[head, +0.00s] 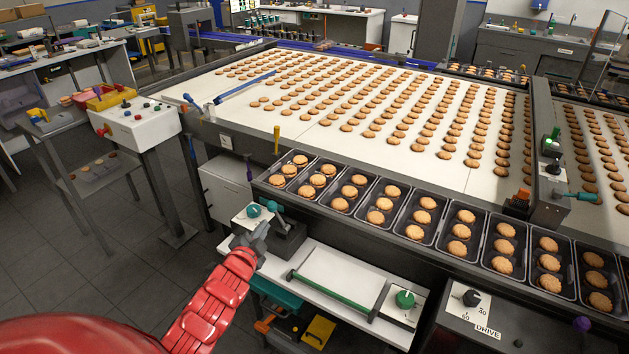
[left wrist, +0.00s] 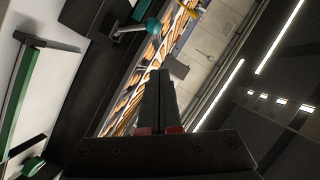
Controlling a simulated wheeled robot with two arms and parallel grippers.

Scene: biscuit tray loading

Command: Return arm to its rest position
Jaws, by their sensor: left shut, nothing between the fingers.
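My left arm is red and comes in from the lower left of the head view. Its gripper (head: 258,236) is over the left end of the white shelf in front of the trays, close to a teal-knobbed lever (head: 254,210). In the left wrist view the two dark fingers (left wrist: 160,85) are together with nothing between them. My right gripper is not in view.
A row of black trays (head: 262,181) with biscuits runs along the near edge of the white conveyor (head: 310,137). A shelf with a green bar (head: 330,292) and a green knob (head: 404,299) lies below. A control box (head: 140,126) stands at left; grey floor (head: 60,262) is open.

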